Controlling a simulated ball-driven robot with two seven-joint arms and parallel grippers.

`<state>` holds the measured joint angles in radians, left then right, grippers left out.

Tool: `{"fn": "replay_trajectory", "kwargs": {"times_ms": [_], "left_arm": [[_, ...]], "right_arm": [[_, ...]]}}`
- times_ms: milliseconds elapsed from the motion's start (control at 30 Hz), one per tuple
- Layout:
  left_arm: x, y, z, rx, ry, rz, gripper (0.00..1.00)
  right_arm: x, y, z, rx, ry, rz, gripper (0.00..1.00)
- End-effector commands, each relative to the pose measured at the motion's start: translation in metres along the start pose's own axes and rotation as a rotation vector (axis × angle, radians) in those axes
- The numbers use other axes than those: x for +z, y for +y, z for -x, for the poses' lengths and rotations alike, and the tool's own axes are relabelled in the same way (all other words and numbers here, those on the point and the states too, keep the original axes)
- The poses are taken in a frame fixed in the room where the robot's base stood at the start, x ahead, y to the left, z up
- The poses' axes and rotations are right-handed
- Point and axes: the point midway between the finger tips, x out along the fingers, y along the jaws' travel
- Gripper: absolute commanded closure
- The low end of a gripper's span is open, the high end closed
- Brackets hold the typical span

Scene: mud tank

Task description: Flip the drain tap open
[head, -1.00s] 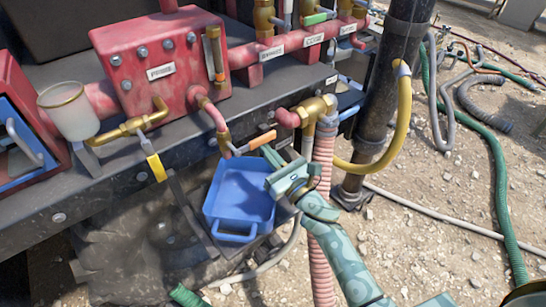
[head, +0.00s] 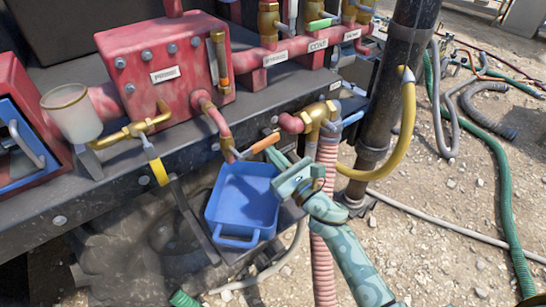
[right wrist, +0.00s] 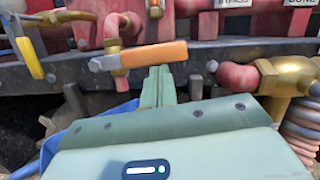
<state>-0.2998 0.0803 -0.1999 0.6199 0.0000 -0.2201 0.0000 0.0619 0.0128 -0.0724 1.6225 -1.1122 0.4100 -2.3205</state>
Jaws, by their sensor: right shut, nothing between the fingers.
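The drain tap has an orange-sleeved lever (head: 265,143) on a short brass outlet below a red pipe, above a blue tray (head: 213,207). The lever points right and slightly up from the outlet. In the right wrist view the lever (right wrist: 155,54) lies nearly level across the picture. My right gripper (head: 277,159) is shut and empty, just below and beside the lever's free end. In the right wrist view its fingertips (right wrist: 159,72) are just under the orange sleeve. I cannot tell whether they touch it. My left gripper is not in view.
A brass valve (head: 318,115) with a blue lever and a ribbed pink hose (head: 323,255) stands close to the right of my gripper. A dark post (head: 390,110) and a yellow hose (head: 407,110) are beyond it. A yellow-tipped lever (head: 158,172) hangs at left.

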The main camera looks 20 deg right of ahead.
Motion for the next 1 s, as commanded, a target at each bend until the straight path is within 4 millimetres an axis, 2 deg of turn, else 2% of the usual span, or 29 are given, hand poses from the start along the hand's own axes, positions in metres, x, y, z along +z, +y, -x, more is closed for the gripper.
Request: {"fn": "replay_trajectory", "kwargs": {"times_ms": [300,533,767,1000], "left_arm": [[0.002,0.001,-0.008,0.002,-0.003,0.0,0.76],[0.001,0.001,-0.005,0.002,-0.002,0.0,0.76],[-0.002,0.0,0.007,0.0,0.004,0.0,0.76],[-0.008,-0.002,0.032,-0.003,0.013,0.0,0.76]], "right_arm": [[0.016,-0.005,-0.004,0.053,-0.003,0.209,1.0],[0.036,-0.007,-0.009,0.108,-0.004,0.423,1.0],[0.055,-0.005,-0.013,0.16,-0.004,0.636,1.0],[0.074,0.002,-0.018,0.214,-0.005,0.855,1.0]]}}
